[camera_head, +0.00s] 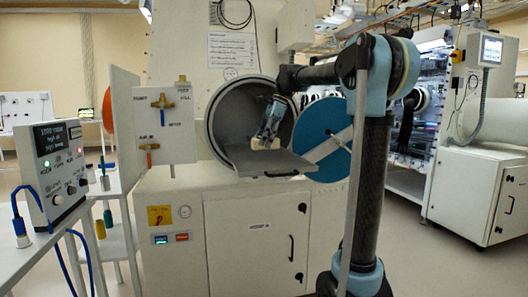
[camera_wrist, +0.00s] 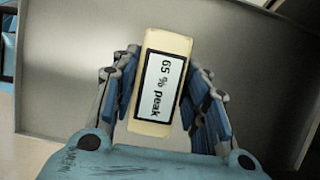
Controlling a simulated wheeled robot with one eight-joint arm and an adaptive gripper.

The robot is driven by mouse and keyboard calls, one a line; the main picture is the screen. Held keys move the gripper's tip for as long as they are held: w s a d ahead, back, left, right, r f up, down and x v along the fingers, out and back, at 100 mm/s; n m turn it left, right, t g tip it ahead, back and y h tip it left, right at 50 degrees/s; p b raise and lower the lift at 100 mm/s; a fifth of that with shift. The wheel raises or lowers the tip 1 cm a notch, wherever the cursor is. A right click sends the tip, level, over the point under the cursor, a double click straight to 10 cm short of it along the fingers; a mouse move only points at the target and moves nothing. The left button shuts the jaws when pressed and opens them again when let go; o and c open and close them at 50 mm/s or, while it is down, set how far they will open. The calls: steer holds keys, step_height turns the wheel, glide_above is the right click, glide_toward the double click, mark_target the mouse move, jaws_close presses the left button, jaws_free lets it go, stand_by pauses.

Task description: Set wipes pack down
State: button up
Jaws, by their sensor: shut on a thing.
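The wipes pack (camera_wrist: 140,128) is a cream block with a dark-framed white label reading "65 % peak". My gripper (camera_wrist: 161,92) is shut on it, with blue finger pads on both sides of the pack. In the head view the pack (camera_head: 262,144) shows as a small cream shape below my gripper (camera_head: 266,138), at the mouth of the round antechamber (camera_head: 213,117). A grey tray (camera_head: 278,163) extends out of the antechamber below the pack. In the wrist view a flat grey surface with a raised edge lies behind the pack. I cannot tell whether the pack touches the tray.
The round blue door (camera_head: 322,140) stands open just right of the antechamber. A white panel with valves (camera_head: 163,122) is to its left. A white cabinet (camera_head: 252,240) stands below. An instrument box (camera_head: 55,165) with blue cables is at far left. Open floor lies at right.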

steer(key=shift+f, duration=1.95)
steer(key=o, duration=1.1)
steer(key=v, duration=1.2)
steer(key=s+d+f+n, duration=0.2)
steer(key=s+d+f, duration=0.1)
steer(key=s+f, duration=0.2)
steer(key=s+d+f+n+t+h, duration=0.1)
steer(key=s+d+f+n, duration=0.1)
steer(key=s+f, duration=0.4)
steer(key=s+d+f+n+h, duration=0.1)
steer(key=s+d+f+n, duration=0.2)
steer(key=s+d+f, duration=0.1)
steer(key=shift+s+d+f+t, duration=0.25)
steer(key=shift+s+f+t, duration=0.15)
steer(key=shift+s+f, duration=0.3)
steer(key=s+d+f+n, duration=0.2)
steer(key=s+f, duration=0.3)
steer(key=f, duration=0.3)
steer(key=s+d+f+n+t+h, duration=0.1)
steer(key=s+d+f+n, duration=0.2)
steer(key=s+f, duration=0.3)
steer(key=s+d+f+n+h, duration=0.1)
steer(key=s+f, duration=0.4)
steer(key=f, duration=0.6)
steer(key=shift+s+d+f+n+t, duration=0.2)
steer(key=shift+s+d+n+t, duration=0.15)
steer(key=shift+d+n, duration=0.5)
steer(key=shift+a, duration=0.15)
